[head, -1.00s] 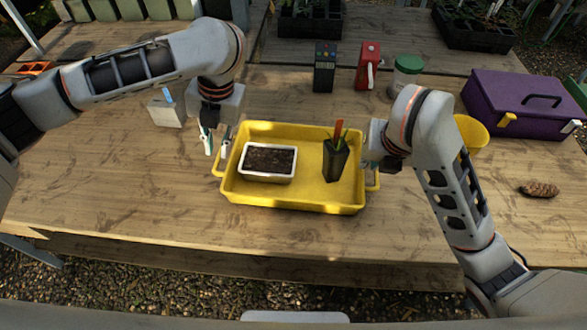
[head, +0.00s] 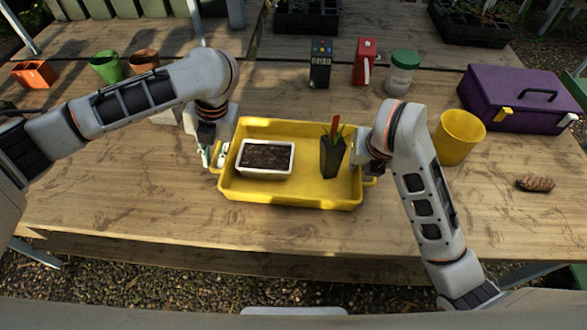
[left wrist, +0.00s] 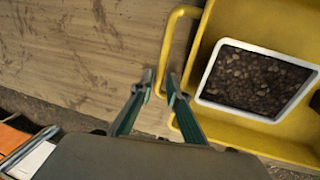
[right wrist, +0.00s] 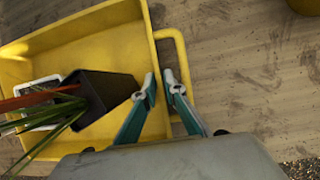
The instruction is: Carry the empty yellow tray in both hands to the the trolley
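The yellow tray (head: 290,196) rests on the wooden table. It is not empty: a white tub of dark soil (head: 265,158) sits at its left and a black pot with green leaves and an orange-red marker (head: 332,158) at its right. My left gripper (head: 213,158) is open at the tray's left handle; in the left wrist view its fingertips (left wrist: 160,78) are on either side of the handle bar (left wrist: 167,50). My right gripper (right wrist: 160,75) is open at the right handle (right wrist: 183,55), fingertips apart by the tray rim. Contact with the handles is unclear.
A yellow pot (head: 458,138) and a purple toolbox (head: 520,100) stand to the right, with a pine cone (head: 535,184). A meter (head: 321,65), red device (head: 365,62) and green-lidded jar (head: 402,72) stand behind the tray. The table in front is clear. I see no trolley.

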